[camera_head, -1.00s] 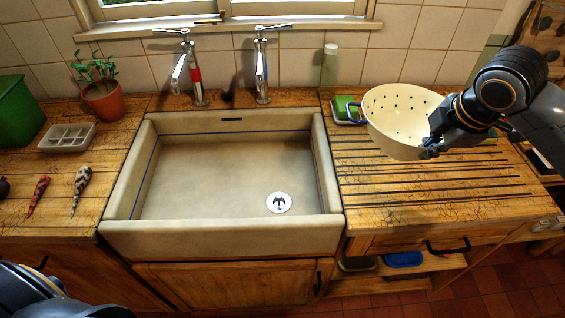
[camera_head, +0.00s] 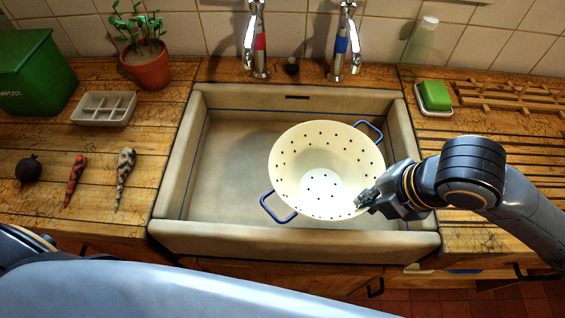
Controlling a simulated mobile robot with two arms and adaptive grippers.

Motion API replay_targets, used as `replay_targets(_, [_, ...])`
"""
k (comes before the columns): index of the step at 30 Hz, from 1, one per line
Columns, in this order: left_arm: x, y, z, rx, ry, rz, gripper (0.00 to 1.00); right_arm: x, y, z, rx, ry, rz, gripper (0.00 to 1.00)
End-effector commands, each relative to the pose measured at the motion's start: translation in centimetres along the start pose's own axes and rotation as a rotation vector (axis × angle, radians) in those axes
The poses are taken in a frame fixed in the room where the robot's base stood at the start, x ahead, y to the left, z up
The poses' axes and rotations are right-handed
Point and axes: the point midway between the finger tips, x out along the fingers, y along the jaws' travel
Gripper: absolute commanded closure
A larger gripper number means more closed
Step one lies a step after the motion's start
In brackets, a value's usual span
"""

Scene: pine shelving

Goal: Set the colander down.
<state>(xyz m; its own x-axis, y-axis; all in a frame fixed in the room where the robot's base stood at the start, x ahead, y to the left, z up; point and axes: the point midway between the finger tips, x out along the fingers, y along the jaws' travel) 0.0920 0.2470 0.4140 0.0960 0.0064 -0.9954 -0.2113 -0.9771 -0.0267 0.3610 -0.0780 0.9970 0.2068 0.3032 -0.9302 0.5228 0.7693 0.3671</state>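A cream colander (camera_head: 322,165) with dark holes and blue handles is in the middle of the head view, over the right part of the pale sink (camera_head: 225,180). It hides the drain. I cannot tell whether its base touches the sink floor. My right gripper (camera_head: 365,200) is at the colander's right front rim and appears shut on it. The fingertips reach just inside the rim. My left gripper is outside the view; only part of my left arm shows at the lower left.
Two taps (camera_head: 258,45) stand behind the sink. The left counter bears a green bin (camera_head: 40,80), a potted plant (camera_head: 146,68), a sectioned tray (camera_head: 104,108) and vegetables (camera_head: 124,170). On the right are a green sponge (camera_head: 434,95), a glass (camera_head: 421,42) and a wooden rack (camera_head: 510,97).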

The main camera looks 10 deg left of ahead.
Motion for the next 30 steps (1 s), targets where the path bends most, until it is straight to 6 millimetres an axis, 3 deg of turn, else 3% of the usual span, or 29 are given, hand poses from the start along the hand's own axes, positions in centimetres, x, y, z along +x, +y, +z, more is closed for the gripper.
replay_targets(8, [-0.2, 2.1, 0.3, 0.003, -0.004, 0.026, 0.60, 0.8, 0.6, 0.7, -0.005, 0.003, 0.003, 1.00])
replay_targets(18, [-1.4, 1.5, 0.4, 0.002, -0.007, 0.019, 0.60, 6.0, 4.5, 6.3, -0.004, 0.003, 0.003, 1.00])
replay_targets(24, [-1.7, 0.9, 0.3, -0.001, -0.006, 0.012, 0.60, 10.2, 5.0, 8.5, -0.004, 0.005, 0.002, 1.00])
replay_targets(30, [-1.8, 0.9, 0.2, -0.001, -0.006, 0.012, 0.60, 12.0, 5.2, 9.4, -0.008, 0.002, 0.004, 1.00])
